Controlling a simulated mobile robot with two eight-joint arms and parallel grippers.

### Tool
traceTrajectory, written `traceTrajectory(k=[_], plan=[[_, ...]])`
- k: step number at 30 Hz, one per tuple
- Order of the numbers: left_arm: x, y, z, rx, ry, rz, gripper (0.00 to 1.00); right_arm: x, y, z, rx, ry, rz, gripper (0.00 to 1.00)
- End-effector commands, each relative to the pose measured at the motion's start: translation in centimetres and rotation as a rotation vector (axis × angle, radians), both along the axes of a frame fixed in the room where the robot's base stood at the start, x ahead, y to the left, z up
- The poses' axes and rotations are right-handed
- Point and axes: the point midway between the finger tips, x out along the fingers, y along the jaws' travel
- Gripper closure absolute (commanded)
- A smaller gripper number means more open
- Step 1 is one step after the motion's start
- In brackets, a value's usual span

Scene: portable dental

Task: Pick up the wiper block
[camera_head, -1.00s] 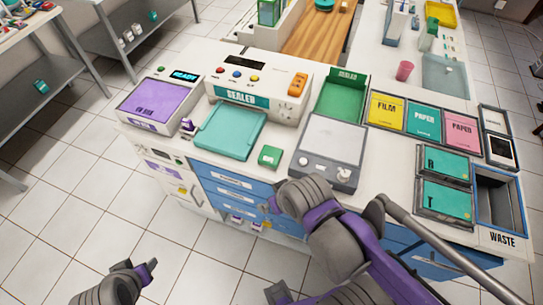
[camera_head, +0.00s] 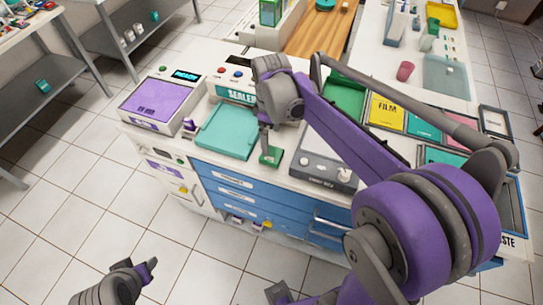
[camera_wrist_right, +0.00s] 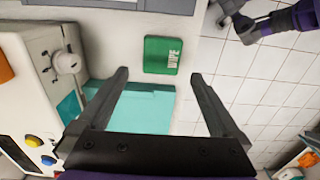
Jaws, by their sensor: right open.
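The wiper block is a small green block marked "WIPE" (camera_wrist_right: 163,55). It lies flat on the white counter near its front edge. In the head view the wiper block (camera_head: 271,157) shows just below my right gripper (camera_head: 265,144), partly covered by it. In the right wrist view my right gripper (camera_wrist_right: 160,78) is open and empty, and the block lies beyond its fingertips, between their lines. I see no contact. My left gripper (camera_head: 146,271) is low at the lower left of the head view, away from the counter; its jaws are unclear.
A teal tray (camera_head: 225,132) of the sealer lies just left of the block. A grey device with knobs (camera_head: 322,168) stands to its right. Blue drawers (camera_head: 240,185) are below the counter edge. My right arm covers much of the counter's right side.

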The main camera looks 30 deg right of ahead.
Motion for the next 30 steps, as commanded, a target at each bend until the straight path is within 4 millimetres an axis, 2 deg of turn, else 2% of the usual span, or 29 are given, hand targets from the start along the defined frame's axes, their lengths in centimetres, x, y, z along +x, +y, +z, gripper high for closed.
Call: traceTrajectory(k=[3, 10, 18, 27, 28, 30], plan=[[-0.1, 0.0, -0.3, 0.000, 0.002, 0.000, 0.50, 0.0, 0.0, -1.9, 0.000, 0.000, 0.000, 0.00], [-0.1, 0.0, -0.3, 0.000, 0.002, 0.000, 0.50, -0.1, 0.0, -3.7, 0.000, -0.001, -0.001, 0.00], [-0.1, 0.0, -0.3, 0.000, 0.002, 0.000, 0.50, -0.3, 0.1, -7.5, -0.001, -0.002, -0.001, 0.00], [-0.1, 0.0, -0.4, 0.000, 0.002, 0.000, 0.50, -0.4, 0.1, -8.1, 0.000, -0.003, -0.001, 0.00], [-0.1, 0.0, -0.4, 0.000, 0.002, 0.000, 0.50, -0.4, 0.1, -8.1, 0.000, -0.003, -0.001, 0.02], [-0.1, 0.0, -0.4, 0.000, 0.002, 0.000, 0.50, -0.4, 0.1, -8.1, 0.000, -0.003, -0.001, 0.14]])
